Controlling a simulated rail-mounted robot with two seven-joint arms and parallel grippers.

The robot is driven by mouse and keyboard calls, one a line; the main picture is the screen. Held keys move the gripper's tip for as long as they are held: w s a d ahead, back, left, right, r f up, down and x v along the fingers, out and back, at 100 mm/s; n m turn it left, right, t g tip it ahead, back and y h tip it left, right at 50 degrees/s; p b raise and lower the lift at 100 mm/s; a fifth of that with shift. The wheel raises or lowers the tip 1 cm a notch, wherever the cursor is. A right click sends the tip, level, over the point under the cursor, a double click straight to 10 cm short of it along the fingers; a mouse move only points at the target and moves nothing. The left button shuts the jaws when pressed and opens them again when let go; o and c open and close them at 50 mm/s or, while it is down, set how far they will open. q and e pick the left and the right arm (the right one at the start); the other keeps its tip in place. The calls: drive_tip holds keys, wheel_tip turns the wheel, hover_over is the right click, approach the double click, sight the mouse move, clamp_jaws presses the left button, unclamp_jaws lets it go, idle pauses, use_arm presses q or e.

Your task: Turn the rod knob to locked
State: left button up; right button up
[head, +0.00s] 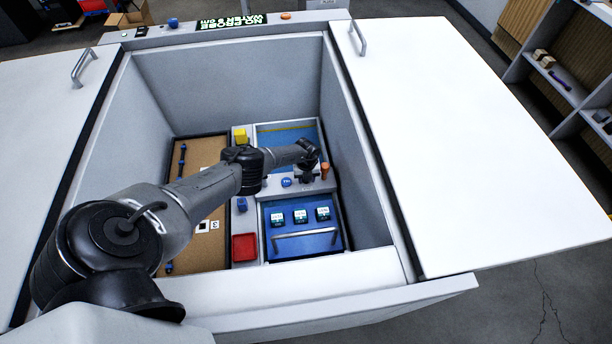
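My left arm reaches from the left down into the open grey tank (210,100). My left gripper (312,172) is small and dark at the arm's far end, over the grey ledge (275,193) between two blue sections. Whether its fingers are open or shut cannot be made out. A small orange upright piece (325,170) is just right of the gripper, and a round blue knob-like piece (286,182) is to its left. I cannot tell which of these is the rod knob, nor its setting; the gripper may hide part of it. My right gripper is not in view.
A blue panel (290,247) with several small displays and a bar handle lies in front. Tank walls and white lids (450,130) flank the opening.

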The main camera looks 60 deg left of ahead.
use_arm(q)
drive_tip(key=shift+w+n+p, duration=0.1)
drive_tip(key=shift+n+p, duration=0.2)
drive_tip(key=shift+n, duration=1.9)
drive_tip(key=o, duration=0.9)
drive_tip(key=shift+r+p, duration=6.7)
drive_tip(key=shift+r, duration=0.2)
